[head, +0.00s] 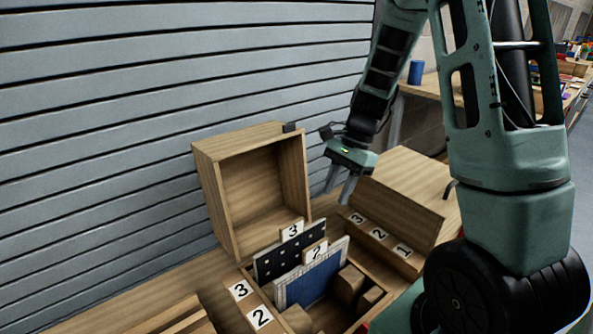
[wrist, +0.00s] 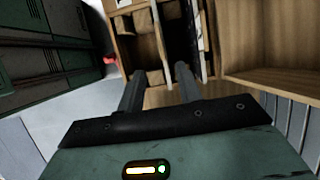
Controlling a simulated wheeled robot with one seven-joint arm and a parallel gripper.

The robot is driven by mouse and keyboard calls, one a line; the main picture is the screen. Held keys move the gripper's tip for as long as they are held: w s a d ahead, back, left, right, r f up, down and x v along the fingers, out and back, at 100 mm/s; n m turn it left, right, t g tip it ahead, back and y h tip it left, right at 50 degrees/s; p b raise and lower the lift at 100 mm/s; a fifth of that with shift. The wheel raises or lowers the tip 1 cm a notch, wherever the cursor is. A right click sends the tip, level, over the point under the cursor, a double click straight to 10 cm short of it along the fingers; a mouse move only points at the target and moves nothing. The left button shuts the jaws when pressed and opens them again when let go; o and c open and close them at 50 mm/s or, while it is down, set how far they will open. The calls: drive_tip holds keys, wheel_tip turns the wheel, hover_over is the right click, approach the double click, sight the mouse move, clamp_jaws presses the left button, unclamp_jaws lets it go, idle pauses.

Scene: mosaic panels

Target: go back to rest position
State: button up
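My gripper (head: 340,191) hangs above the right rear of a wooden box (head: 375,268), with its fingers pointing down. The wrist view also shows the gripper (wrist: 158,74), its two fingers apart with nothing between them. In the box stand a black panel with white dots (head: 270,262) and a blue panel with a pale border (head: 318,278), both leaning slightly. A tag 3 (head: 292,230) and a tag 2 (head: 315,252) stand beside them. The fingers are apart from both panels in the head view.
An open, empty wooden case (head: 262,185) stands behind the panels, against the slatted grey wall (head: 120,120). A wooden slope with tags 3, 2, 1 (head: 400,222) is at right. Wooden blocks (head: 348,284) lie in the box. A blue cylinder (head: 416,72) stands on a back table.

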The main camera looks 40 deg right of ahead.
drive_tip(key=s+a+r+n+p, duration=0.1)
drive_tip(key=s+a+r+n, duration=0.1)
drive_tip(key=a+r+n, duration=0.3)
drive_tip(key=s+a+n+g+h+p, duration=0.1)
drive_tip(key=a+n+p, duration=0.1)
drive_tip(key=a, duration=0.5)
drive_tip(key=s+a+r+n+p, duration=0.1)
drive_tip(key=s+a+r+n, duration=0.1)
drive_tip(key=a+r+n, duration=0.3)
drive_tip(key=s+a+r+n+t+h+p, duration=0.1)
drive_tip(key=s+a+r+n+h+p, duration=0.1)
drive_tip(key=s+a+n, duration=0.9)
drive_tip(key=shift+s+a+r+n+h+p, duration=0.25)
drive_tip(key=shift+s+r+n+h+p, duration=0.25)
drive_tip(key=shift+s+n+p, duration=0.6)
drive_tip(key=shift+w+r, duration=0.1)
drive_tip(key=shift+w, duration=0.05)
drive_tip(key=shift+c, duration=0.3)
